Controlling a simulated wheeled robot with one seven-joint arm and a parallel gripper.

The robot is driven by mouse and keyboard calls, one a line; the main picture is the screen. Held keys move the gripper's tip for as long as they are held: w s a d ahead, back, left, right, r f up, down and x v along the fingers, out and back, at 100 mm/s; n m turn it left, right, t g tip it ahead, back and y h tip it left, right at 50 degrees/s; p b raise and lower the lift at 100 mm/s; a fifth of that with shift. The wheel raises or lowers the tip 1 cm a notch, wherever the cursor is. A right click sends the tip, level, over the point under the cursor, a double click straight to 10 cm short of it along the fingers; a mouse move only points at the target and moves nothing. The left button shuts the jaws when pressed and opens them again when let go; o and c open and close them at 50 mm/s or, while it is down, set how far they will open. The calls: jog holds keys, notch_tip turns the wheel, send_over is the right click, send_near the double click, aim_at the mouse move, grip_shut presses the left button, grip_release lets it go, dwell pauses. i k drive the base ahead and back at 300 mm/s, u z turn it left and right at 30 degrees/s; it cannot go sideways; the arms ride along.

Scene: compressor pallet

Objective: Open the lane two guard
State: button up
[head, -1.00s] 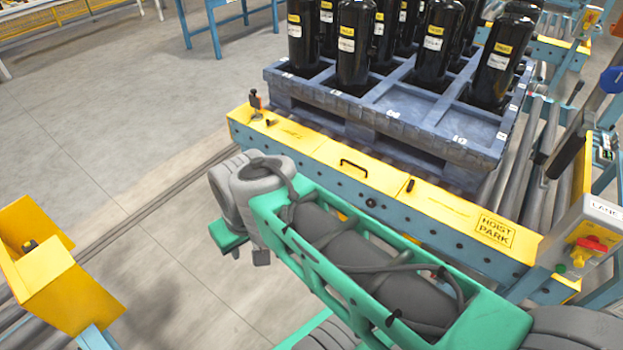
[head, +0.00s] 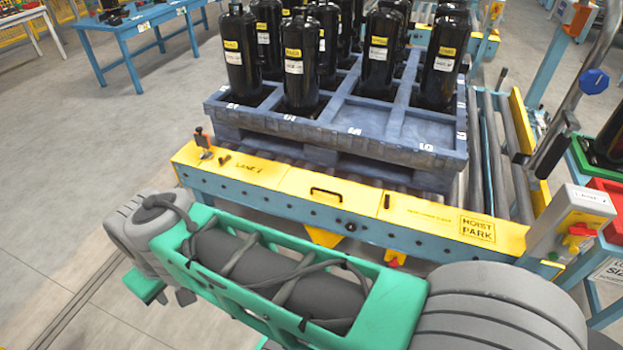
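A yellow-topped blue rail (head: 250,200) runs across the near end of a roller lane. Its yellow top carries lettering that starts with "LANE"; I cannot read the digit for certain. A yellow panel with a black handle (head: 326,191) lies in the middle of the rail, appearing level with its top. A small latch-like lever with an orange-red tip (head: 203,143) stands at the left end. I cannot tell which part is the lane two guard. My green and grey arm crosses the front of the rail; my gripper is not visible.
A blue-grey pallet (head: 390,135) with several black compressors (head: 298,65) stands behind the rail. A white control box with a red switch (head: 575,225) is at right, near a metal post with a blue knob (head: 594,81). A blue table (head: 135,33) stands back left. Floor is clear at left.

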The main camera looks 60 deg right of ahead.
aim_at(356, 197)
jog(key=z, duration=0.4)
jog(key=i, duration=1.1)
jog(key=z, duration=1.15)
jog(key=i, duration=0.65)
jog(key=z, duration=0.5)
